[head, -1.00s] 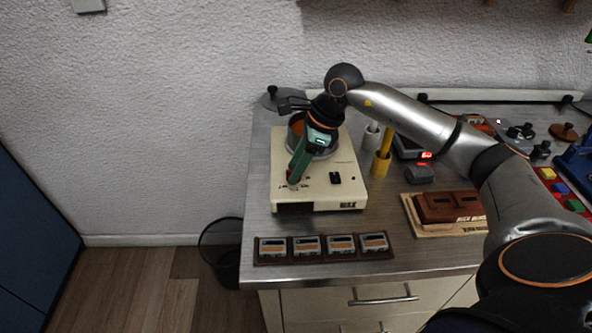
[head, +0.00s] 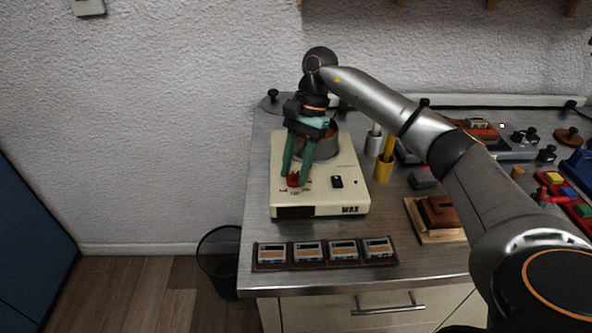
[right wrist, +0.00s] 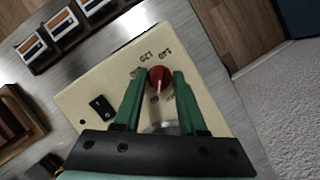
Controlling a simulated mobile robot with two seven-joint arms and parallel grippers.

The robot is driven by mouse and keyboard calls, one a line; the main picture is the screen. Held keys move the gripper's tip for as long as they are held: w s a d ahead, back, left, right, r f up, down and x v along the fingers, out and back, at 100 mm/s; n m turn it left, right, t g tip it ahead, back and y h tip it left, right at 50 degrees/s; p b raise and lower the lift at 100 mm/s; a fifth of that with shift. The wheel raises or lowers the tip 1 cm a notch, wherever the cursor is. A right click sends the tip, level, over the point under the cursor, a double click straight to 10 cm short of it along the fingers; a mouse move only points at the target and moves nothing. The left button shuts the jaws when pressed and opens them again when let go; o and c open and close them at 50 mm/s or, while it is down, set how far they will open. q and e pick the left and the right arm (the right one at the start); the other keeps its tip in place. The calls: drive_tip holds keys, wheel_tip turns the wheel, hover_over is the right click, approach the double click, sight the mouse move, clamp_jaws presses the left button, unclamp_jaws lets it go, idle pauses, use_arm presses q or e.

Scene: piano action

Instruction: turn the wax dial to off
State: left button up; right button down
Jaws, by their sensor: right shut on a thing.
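The wax heater (head: 345,185) is a cream box marked WAX on the bench, with a metal pot (head: 327,146) on top. Its red dial (head: 293,181) is on the top near the front left. My right gripper (head: 294,176) points down, with its green fingers on both sides of the dial. In the right wrist view the fingers are shut on the red dial (right wrist: 159,76). A pale pointer line shows on the dial, with 120 and 140 printed beside it; the other marks are partly hidden. My left gripper is not in view.
A dark switch (head: 337,182) sits right of the dial. A yellow cup (head: 383,171) and a white cup (head: 373,143) stand right of the heater. A tray (head: 257,266) with several small boxes lies in front. A waste bin (head: 219,262) stands left of the bench.

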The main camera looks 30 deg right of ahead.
drive_tip(key=n+g, duration=0.1)
drive_tip(key=n, duration=0.2)
drive_tip(key=shift+w+b, duration=0.1)
drive_tip(key=shift+b, duration=0.2)
drive_tip(key=n+h, duration=0.1)
drive_tip(key=n, duration=0.1)
drive_tip(key=shift+n+g, duration=0.3)
drive_tip(key=shift+n, duration=0.1)
drive_tip(key=shift+a+n+h, duration=0.1)
drive_tip(key=shift+n+h, duration=0.3)
drive_tip(key=shift+n, duration=0.3)
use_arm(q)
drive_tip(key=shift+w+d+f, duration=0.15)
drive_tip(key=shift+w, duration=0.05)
use_arm(e)
drive_tip(key=shift+c, duration=2.4)
unclamp_jaws()
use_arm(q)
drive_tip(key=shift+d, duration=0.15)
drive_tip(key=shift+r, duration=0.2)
use_arm(e)
drive_tip(key=shift+w, duration=0.1)
